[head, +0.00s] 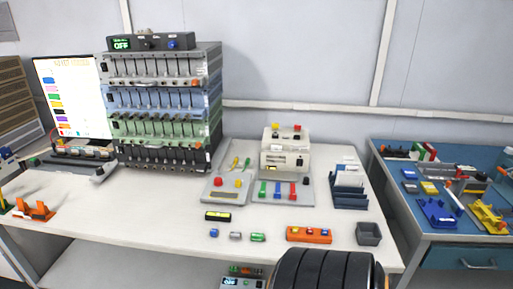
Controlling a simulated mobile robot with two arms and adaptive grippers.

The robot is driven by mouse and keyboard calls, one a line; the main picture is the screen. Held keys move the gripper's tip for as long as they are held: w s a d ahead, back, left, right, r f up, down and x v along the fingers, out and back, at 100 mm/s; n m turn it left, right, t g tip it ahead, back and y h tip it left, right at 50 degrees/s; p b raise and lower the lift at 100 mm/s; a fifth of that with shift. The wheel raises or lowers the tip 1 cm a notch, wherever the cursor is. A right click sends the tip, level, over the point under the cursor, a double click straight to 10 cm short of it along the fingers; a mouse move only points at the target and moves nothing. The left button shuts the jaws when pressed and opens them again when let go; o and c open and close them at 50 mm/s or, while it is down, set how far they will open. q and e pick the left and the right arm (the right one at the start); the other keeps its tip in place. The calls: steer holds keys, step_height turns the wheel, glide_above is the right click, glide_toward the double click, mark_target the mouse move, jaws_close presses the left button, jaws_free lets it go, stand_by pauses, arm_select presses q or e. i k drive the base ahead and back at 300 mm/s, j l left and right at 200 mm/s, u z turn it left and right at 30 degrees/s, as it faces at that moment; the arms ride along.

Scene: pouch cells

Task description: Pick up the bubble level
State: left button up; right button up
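A small black bar with a yellow middle (217,216) lies on the white bench top in the head view, left of centre near the front. It looks most like the bubble level, but it is too small to be sure. Nothing touches it from above, and it looks fully visible. Neither of my grippers shows in the head view.
The white bench (150,220) has clear room left of the bar. Small blue, grey and green pieces (257,237), an orange block (309,235) and a dark open bin (368,233) stand nearby. A tall cell rack (160,100) is behind. A dark ribbed part covers the front edge.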

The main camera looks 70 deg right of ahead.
mark_target(215, 216)
steer(key=z, duration=1.8)
